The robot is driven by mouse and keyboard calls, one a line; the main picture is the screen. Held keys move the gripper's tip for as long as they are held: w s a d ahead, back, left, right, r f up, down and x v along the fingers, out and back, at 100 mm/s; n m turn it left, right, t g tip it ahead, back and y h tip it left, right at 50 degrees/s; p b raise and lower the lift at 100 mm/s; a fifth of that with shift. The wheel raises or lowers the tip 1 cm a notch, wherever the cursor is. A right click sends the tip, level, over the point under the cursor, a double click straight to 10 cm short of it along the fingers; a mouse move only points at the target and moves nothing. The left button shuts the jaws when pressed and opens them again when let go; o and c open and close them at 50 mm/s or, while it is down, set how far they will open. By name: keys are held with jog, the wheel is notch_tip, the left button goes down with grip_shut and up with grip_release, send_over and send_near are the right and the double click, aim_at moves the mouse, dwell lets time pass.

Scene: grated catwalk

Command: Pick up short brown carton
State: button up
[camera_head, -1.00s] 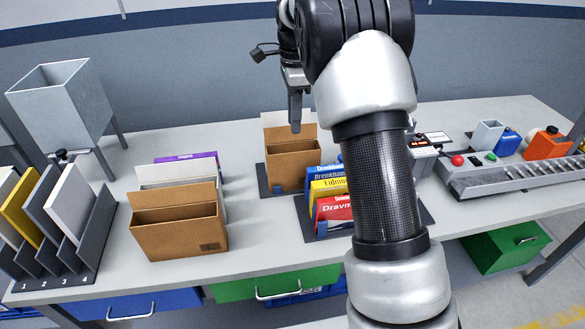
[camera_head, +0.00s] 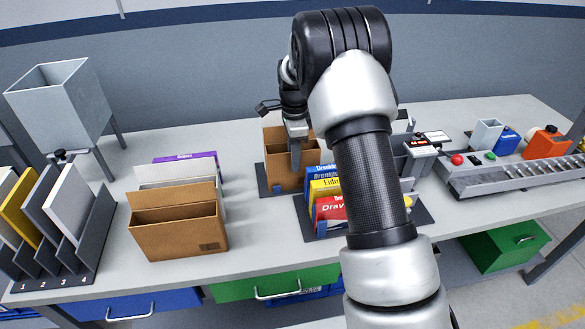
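Two open brown cartons stand on the grey workbench. One brown carton (camera_head: 178,240) is at the front left, wide, with a raised back flap and a small dark mark low on its front. The other brown carton (camera_head: 280,178) stands farther back on a dark mat, near the middle of the bench. I cannot tell for certain which one is the short carton. My gripper (camera_head: 296,160) points down at the back carton and covers part of it. Only one finger shows clearly, so its opening and any contact are unclear.
Blue, yellow and red boxes (camera_head: 330,208) stand in a dark holder right of the back carton. White and purple boxes (camera_head: 187,168) stand behind the front carton. A numbered rack (camera_head: 75,250) is at the left, and a metal hopper (camera_head: 60,100) stands behind it.

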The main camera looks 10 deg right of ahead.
grip_shut()
dwell(1.4)
